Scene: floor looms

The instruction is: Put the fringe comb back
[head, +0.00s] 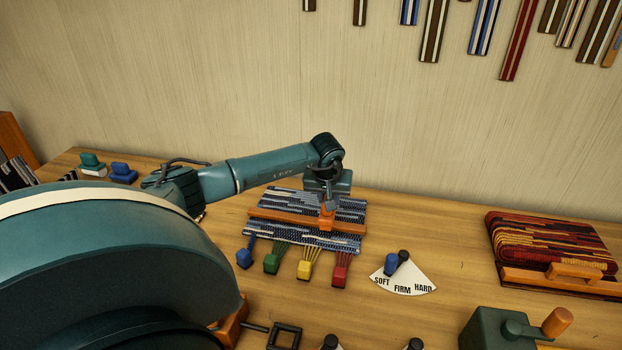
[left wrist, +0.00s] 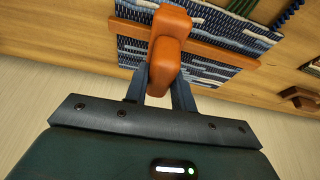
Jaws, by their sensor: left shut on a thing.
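My left gripper (head: 327,204) is over the blue-and-white woven piece (head: 308,240) in the middle of the table. It is shut on an orange handle (head: 327,221), which also shows between its fingers in the left wrist view (left wrist: 166,50). The handle stands at an orange bar (head: 275,218) lying across the weave; I cannot tell whether they are joined. No comb teeth show, so I cannot tell whether the held piece is the fringe comb. My right gripper is not in view.
Blue, green, yellow and red blocks (head: 303,269) hang on cords at the weave's front. A dial (head: 403,280) marked soft, firm and hard lies to their right. A red woven piece (head: 545,240) with orange bars and a green crank box (head: 495,330) are further right.

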